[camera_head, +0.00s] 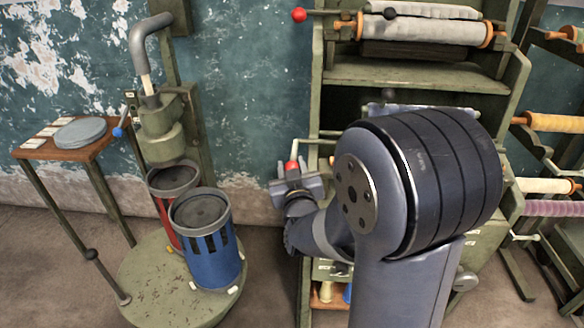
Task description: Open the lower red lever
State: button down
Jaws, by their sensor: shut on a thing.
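The lower red lever (291,165) is at the left side of the green shelf rack, with its red tip and a pale rod above it. My gripper (293,178) is at that red tip and shut on it. The jaws hide part of the tip. An upper red knob (299,15) sits on a dark rod at the top left of the rack, well above my gripper. My arm covers much of the middle and lower rack, so the rest of the lower lever's mechanism is hidden.
The green rack (405,74) holds rolls such as a pale one (425,30). To the left, a blue bin (212,255) and a red bin (163,205) stand on a round green base (150,290). A small wooden table (70,148) is at far left. Floor shows between base and rack.

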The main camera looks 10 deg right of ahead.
jog(key=shift+r, duration=0.15)
jog(key=r+g+p, duration=0.1)
jog(key=p, duration=0.2)
jog(key=shift+r, duration=0.25)
jog(key=r+g+p, duration=0.1)
jog(key=p, duration=0.2)
jog(key=w+r+g+p, duration=0.1)
jog(key=r+p, duration=0.1)
jog(key=p, duration=0.1)
jog(key=shift+d+r+m+y, duration=0.15)
jog(key=shift+m+y, duration=0.15)
jog(key=p, duration=0.2)
jog(key=w+r+g+p, duration=0.1)
jog(key=p, duration=0.1)
jog(key=r+g+p, duration=0.1)
jog(key=shift+w+d+r+y+p, duration=0.25)
jog(key=shift+y+p, duration=0.05)
jog(key=shift+p, duration=0.1)
jog(key=shift+w+d+r+g+p, duration=0.1)
jog(key=shift+w+r+g+p, duration=0.1)
jog(key=shift+g+p, duration=0.25)
jog(key=w+d+r+p, duration=0.1)
jog(key=w+r+p, duration=0.2)
jog(key=w, duration=0.2)
jog(key=shift+w+d+r, duration=0.15)
jog(key=shift+d+r, duration=0.15)
jog(key=shift+r, duration=0.1)
